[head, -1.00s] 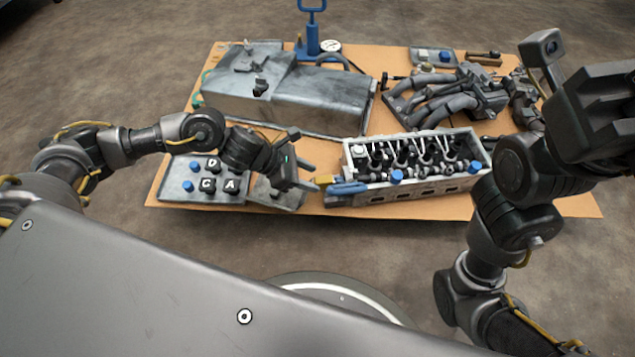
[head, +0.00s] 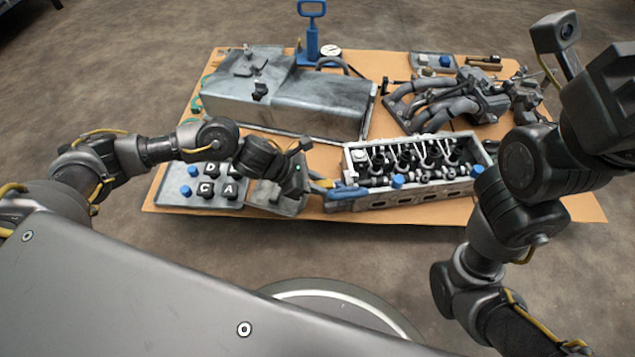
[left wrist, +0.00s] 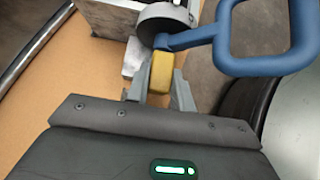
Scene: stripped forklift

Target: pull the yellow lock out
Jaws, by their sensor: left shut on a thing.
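The yellow lock (head: 325,183) is a small yellow block at the left end of the engine head, beside a blue handle (head: 347,191). In the left wrist view the lock (left wrist: 162,72) sits between the grey fingers, with the blue handle (left wrist: 262,62) just beyond it. My left gripper (head: 314,181) is shut on the lock; it also shows in the left wrist view (left wrist: 160,85). The lock's far end is hidden by the handle's arm and a grey round part. My right gripper (head: 603,115) is raised at the right edge, its fingers not clearly visible.
The grey engine head (head: 420,198) with blue caps lies right of the lock. A tray with lettered black knobs (head: 175,192) is under my left arm. A large metal tank (head: 285,100) and a manifold (head: 450,100) stand behind.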

